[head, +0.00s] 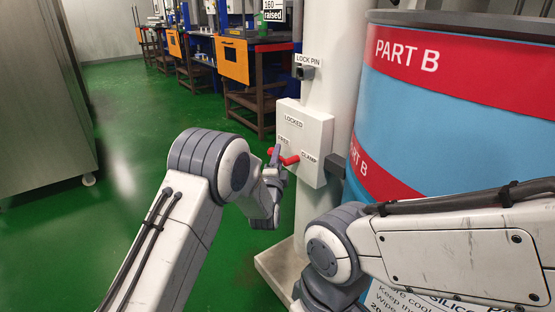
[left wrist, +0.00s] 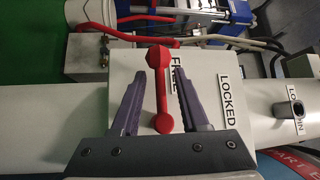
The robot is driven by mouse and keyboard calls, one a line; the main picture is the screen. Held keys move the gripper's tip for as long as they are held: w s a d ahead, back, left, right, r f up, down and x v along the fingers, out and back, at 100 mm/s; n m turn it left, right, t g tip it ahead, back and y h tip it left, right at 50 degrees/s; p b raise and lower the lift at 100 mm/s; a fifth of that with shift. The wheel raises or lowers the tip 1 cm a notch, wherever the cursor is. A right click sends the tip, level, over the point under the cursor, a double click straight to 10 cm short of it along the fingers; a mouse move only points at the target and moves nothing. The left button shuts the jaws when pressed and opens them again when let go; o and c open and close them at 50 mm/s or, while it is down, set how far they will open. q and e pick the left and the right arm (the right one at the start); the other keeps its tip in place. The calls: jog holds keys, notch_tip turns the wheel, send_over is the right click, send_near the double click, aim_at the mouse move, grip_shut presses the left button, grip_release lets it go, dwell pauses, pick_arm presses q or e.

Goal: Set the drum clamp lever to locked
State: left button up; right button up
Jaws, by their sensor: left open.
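The red clamp lever (head: 290,160) is on a white box on the pale column, below the LOCKED label (head: 293,122). Its larger end lies by the FREE label (head: 283,140), and it points away from LOCKED. In the left wrist view the lever (left wrist: 162,92) stands between the two fingers of my left gripper (left wrist: 160,88), with a gap on each side. The left gripper (head: 276,155) is open at the lever in the head view, with its fingers partly hidden. My right arm shows at the right, but its gripper is out of view.
A lock pin (head: 305,72) sits on the column above the box. A large blue and red drum (head: 450,120) stands close at the right. A grey cabinet (head: 40,100) is at the left, with open green floor (head: 125,165) beside it. Workbenches stand behind.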

pick_arm(q)
grip_shut()
jog(key=shift+a, duration=0.2)
dwell(1.2)
